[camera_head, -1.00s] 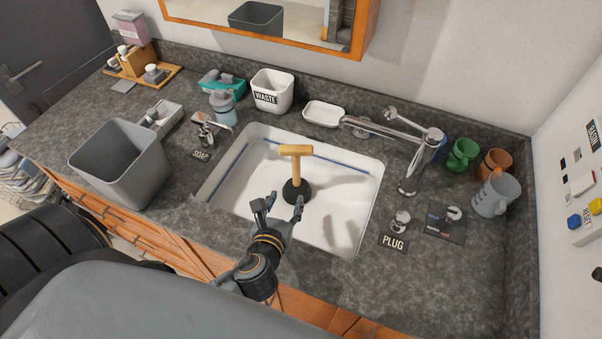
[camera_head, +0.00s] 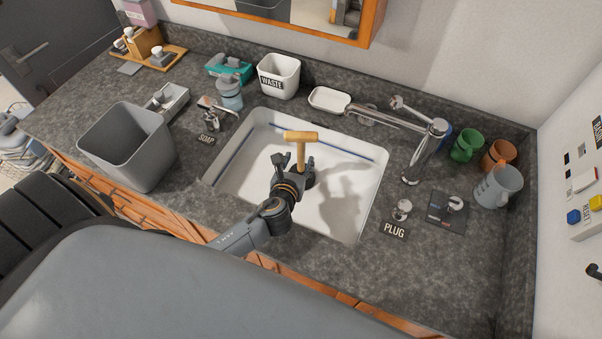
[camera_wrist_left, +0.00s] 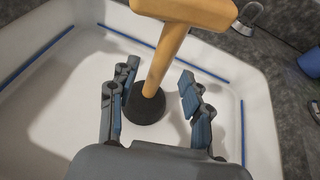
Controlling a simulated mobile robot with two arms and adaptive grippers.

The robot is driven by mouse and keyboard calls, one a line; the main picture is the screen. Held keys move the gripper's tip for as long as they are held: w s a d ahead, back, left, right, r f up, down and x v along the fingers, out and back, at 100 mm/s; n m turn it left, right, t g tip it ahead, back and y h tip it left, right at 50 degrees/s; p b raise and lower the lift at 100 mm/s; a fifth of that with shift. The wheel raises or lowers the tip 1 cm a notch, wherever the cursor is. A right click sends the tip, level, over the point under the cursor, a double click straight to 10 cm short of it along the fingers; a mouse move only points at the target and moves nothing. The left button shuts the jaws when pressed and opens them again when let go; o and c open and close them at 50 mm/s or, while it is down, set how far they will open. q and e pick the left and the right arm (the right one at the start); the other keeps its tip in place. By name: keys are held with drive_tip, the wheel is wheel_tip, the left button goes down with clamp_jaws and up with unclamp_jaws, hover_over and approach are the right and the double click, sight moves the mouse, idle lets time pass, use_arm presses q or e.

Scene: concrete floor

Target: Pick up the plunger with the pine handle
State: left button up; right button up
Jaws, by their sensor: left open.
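The plunger (camera_head: 301,140) stands upright in the white sink (camera_head: 345,195), with a pale wooden T-shaped handle and a black rubber cup. In the left wrist view the plunger (camera_wrist_left: 168,60) rises between the fingers, its black cup (camera_wrist_left: 146,104) on the sink floor. My left gripper (camera_head: 293,165) is open at the plunger, one finger on each side of the shaft. In the left wrist view my left gripper (camera_wrist_left: 158,88) shows gaps between both fingers and the handle. My right gripper is not in view.
A grey bin (camera_head: 125,145) stands on the counter left of the sink. A chrome faucet (camera_head: 425,150) reaches over the sink's back right. A white waste cup (camera_head: 279,76) and a soap dish (camera_head: 329,101) stand behind the sink. Mugs (camera_head: 467,146) stand at the right.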

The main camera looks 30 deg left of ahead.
use_arm(q)
drive_tip(key=shift+x, duration=1.45)
drive_tip(key=shift+s, duration=0.1)
clamp_jaws()
